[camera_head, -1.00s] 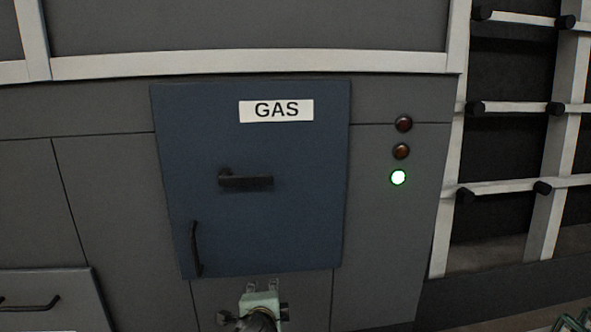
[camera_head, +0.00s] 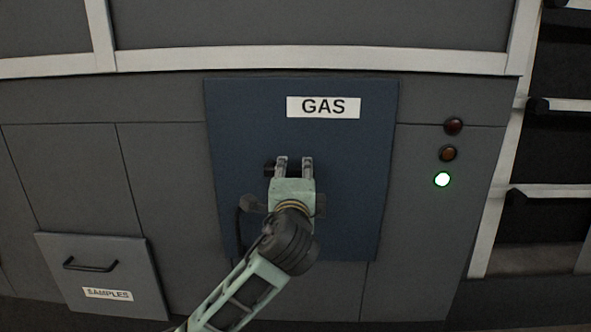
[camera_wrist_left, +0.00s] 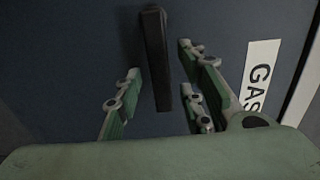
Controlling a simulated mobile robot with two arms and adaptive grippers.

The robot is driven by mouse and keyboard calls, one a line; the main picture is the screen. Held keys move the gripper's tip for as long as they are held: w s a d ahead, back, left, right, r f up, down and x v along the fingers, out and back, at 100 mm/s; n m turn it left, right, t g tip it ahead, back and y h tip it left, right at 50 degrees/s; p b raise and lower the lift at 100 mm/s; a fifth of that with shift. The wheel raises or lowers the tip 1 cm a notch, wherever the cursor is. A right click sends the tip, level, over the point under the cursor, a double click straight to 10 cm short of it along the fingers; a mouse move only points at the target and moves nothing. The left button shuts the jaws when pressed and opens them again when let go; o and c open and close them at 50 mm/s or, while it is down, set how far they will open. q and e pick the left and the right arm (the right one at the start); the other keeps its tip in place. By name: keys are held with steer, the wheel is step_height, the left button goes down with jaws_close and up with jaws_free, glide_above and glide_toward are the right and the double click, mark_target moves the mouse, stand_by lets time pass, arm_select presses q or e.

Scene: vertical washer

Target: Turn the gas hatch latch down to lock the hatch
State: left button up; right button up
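The blue gas hatch (camera_head: 345,200) is closed flat against the grey front and carries a white GAS label (camera_head: 323,107). Its dark latch (camera_head: 269,168) is mostly hidden behind my left gripper (camera_head: 294,162) in the head view. In the left wrist view the latch (camera_wrist_left: 155,50) is a dark bar parallel to the label's text, so it lies level. My left gripper (camera_wrist_left: 162,98) is open, with its fingers on either side of the bar and gaps showing on both sides. My right gripper is not in view.
The hatch's curved handle (camera_head: 239,230) is partly behind my left gripper. A SAMPLES drawer front (camera_head: 105,272) with a handle is at lower left. Right of the hatch are two dark lamps and a lit green lamp (camera_head: 442,180). A rack (camera_head: 555,150) stands at far right.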

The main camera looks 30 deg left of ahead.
arm_select(q)
steer(key=shift+w+a, duration=0.3)
steer(key=shift+w, duration=0.3)
jaws_close()
